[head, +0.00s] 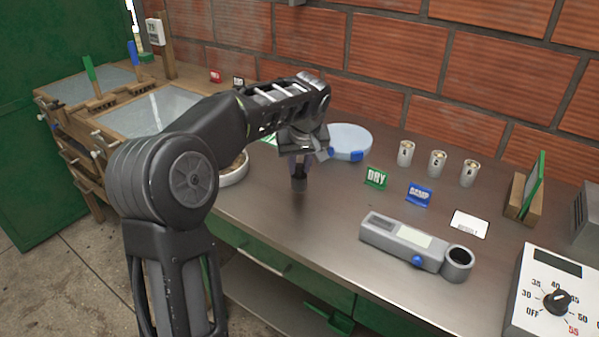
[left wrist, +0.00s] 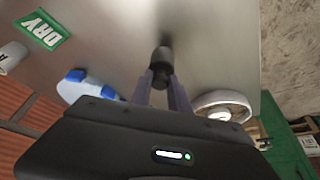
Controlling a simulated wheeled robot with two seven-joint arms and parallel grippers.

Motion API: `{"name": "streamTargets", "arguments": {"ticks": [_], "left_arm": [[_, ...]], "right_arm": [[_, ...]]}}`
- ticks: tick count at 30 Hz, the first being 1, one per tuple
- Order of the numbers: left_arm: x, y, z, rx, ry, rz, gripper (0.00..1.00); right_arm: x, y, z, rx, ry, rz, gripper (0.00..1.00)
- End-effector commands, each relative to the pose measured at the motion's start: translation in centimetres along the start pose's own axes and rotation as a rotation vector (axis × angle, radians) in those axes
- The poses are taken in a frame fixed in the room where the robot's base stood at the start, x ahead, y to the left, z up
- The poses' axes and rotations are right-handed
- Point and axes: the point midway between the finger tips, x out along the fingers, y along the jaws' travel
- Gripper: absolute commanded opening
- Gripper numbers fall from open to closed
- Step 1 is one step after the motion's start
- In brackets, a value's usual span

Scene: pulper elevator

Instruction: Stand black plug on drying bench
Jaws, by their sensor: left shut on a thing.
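My left gripper (head: 300,163) is shut on the black plug (head: 299,183), a dark cylinder with a wider lower end. In the head view the plug hangs upright beneath the fingers, close to the steel bench top (head: 330,225); I cannot tell whether it touches. In the left wrist view the plug (left wrist: 161,58) sits between the two fingertips (left wrist: 164,85) of the left gripper. My right gripper is not in view.
A pale blue round item (head: 350,138) lies behind the gripper. A white bowl (head: 236,172) is at its left.

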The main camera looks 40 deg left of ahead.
Motion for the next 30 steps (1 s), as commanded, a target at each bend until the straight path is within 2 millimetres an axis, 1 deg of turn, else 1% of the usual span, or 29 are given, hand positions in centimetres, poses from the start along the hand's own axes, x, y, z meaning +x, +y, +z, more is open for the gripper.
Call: {"name": "streamTargets", "arguments": {"ticks": [1, 4, 13, 17, 18, 25, 30], "left_arm": [[0.8, -0.1, 0.4, 0.001, -0.003, -0.003, 0.0], [1.9, 0.0, 0.8, 0.001, -0.002, -0.002, 0.0], [2.1, 0.0, 0.9, 0.0, 0.0, 0.0, 0.0], [2.5, 0.0, 1.1, 0.0, 0.0, 0.0, 0.0], [2.3, 0.0, 1.0, 0.0, 0.0, 0.0, 0.25], [2.3, 0.0, 1.0, 0.0, 0.0, 0.0, 0.44], [2.3, 0.0, 1.0, 0.0, 0.0, 0.0, 0.44]], "right_arm": [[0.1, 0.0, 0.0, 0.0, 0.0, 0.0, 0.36], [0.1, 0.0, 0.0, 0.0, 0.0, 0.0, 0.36], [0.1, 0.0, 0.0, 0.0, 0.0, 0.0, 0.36], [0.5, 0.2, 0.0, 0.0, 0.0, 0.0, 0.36], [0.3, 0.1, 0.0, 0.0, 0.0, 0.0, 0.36], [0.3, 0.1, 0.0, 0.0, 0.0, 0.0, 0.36], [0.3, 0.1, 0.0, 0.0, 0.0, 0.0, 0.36]]}}
